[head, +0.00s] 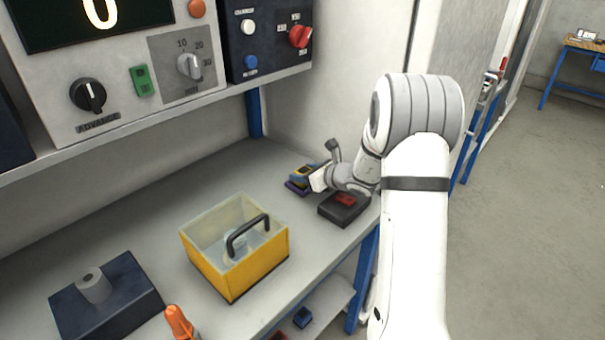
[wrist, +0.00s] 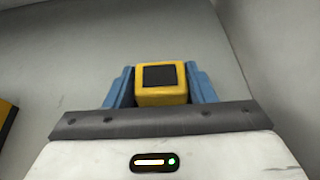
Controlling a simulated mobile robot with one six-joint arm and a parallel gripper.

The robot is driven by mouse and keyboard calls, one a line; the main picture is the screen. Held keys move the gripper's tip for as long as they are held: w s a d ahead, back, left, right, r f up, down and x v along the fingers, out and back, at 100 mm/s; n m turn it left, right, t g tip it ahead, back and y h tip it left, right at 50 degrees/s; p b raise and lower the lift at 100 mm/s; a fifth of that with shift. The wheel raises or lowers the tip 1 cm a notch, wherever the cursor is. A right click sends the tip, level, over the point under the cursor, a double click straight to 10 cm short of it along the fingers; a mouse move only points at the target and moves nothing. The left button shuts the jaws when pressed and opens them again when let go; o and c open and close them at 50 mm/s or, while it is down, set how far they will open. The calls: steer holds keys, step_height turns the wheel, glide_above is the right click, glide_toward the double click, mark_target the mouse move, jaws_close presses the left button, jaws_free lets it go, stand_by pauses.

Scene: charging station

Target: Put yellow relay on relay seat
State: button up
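The yellow relay (wrist: 162,95), a yellow block with a black square face, sits between the blue fingers of my gripper (wrist: 160,88) in the wrist view. The fingers lie close against both its sides and look shut on it. In the head view my gripper (head: 303,172) and the yellow relay (head: 305,169) are small, low over the back right of the bench. A purple piece (head: 296,188) shows just below them; whether it touches the relay is unclear. A dark base with a red top (head: 344,204) stands in front of the gripper; I cannot tell which piece is the relay seat.
A dark block with a grey cylinder (head: 105,300) and an orange item (head: 179,323) are at front left. A control-panel shelf (head: 160,115) overhangs the back. The wall (head: 335,80) is close behind.

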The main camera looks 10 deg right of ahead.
steer(key=o, duration=0.3)
steer(key=shift+o, duration=0.2)
